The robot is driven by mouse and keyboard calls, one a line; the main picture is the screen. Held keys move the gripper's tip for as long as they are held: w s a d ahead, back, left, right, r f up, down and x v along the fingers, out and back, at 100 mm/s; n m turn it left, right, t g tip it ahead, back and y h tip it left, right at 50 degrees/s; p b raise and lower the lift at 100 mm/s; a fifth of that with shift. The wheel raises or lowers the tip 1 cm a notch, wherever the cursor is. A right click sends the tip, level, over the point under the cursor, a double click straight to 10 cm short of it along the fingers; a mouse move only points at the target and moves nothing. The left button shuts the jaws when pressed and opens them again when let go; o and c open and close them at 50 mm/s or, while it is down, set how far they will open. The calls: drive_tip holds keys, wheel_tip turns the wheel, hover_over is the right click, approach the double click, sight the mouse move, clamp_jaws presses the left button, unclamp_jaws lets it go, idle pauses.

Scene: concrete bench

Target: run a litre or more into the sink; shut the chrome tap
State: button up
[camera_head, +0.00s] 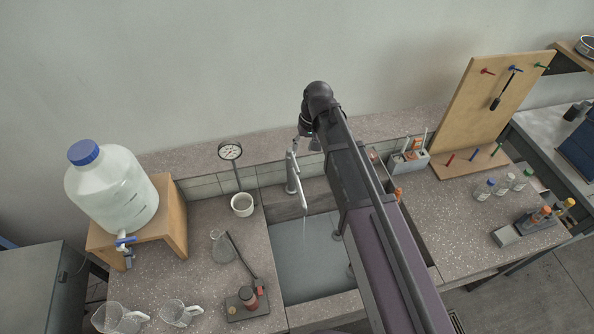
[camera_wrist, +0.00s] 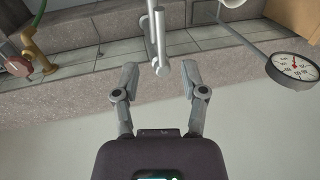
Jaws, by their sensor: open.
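The chrome tap (camera_head: 292,175) stands at the back edge of the sink (camera_head: 310,275). A thin pale stream shows under its spout, into the sink. My gripper (camera_head: 308,140) is above and behind the tap in the head view, partly hidden by my arm. In the wrist view my gripper (camera_wrist: 160,74) is open, its two fingers apart. The chrome tap (camera_wrist: 158,35) shows between and beyond the fingertips, its rounded end in the gap. I see no clear contact. My arm covers the right part of the sink.
A large water bottle (camera_head: 115,190) stands on a wooden stand at left. Glass beakers (camera_head: 120,318) stand front left. A tool board (camera_head: 490,110) and small bottles (camera_head: 484,189) are at right.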

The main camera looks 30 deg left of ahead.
sight(297, 167)
drive_tip(key=shift+s+a+f+b, duration=0.2)
drive_tip(key=shift+a+f+b, duration=0.05)
drive_tip(key=shift+f+b, duration=1.4)
drive_tip(key=shift+s+a+f+b, duration=0.2)
drive_tip(key=shift+a+f+b, duration=0.05)
drive_tip(key=shift+f+b, duration=1.4)
drive_tip(key=shift+s+a+f+b, duration=0.2)
drive_tip(key=shift+a+f+b, duration=0.05)
drive_tip(key=shift+f+b, duration=1.4)
drive_tip(key=shift+f, duration=0.15)
clamp_jaws()
